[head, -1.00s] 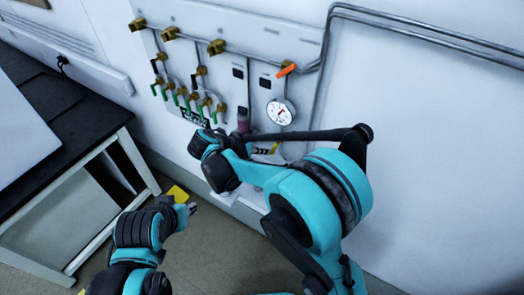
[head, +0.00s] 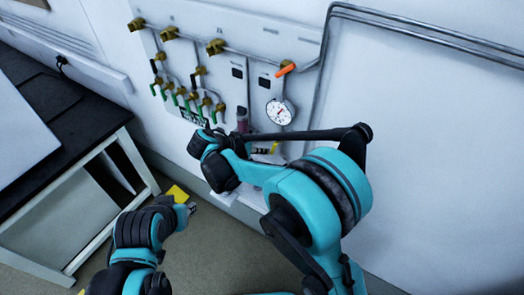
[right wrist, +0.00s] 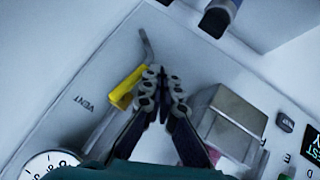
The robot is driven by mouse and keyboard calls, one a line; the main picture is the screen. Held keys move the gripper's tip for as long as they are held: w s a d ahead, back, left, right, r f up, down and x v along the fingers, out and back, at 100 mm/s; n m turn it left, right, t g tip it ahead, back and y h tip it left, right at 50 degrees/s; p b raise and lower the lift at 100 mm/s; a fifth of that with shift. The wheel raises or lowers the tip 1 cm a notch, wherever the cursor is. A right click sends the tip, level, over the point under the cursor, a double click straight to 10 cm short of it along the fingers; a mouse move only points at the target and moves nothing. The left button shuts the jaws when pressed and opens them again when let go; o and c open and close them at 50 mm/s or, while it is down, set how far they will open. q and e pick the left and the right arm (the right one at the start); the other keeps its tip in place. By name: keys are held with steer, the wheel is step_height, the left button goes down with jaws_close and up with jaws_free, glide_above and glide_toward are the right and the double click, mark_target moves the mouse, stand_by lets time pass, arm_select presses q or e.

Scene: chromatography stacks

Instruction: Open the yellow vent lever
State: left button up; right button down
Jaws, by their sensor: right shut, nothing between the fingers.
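The yellow vent lever (right wrist: 126,86) is on the pale panel in the right wrist view, beside the printed word VENT, with a bent grey rod past its upper end. A bit of yellow on the panel also shows in the head view (head: 275,147), partly hidden by my right arm. My right gripper (right wrist: 164,80) is shut and empty, with its fingertips just to the right of the lever. I cannot tell whether they touch it. In the head view my right arm hides its fingers. My left gripper (head: 191,208) is low on the left, away from the panel, its jaws unclear.
A round gauge (head: 279,112) and an orange handle (head: 286,69) are on the panel above my right arm. Several green-handled valves (head: 184,97) sit to the left. A metal block (right wrist: 230,122) stands right of my right fingers. A black-topped bench (head: 75,150) is at the left.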

stand_by(0.4)
steer(key=v, duration=1.2)
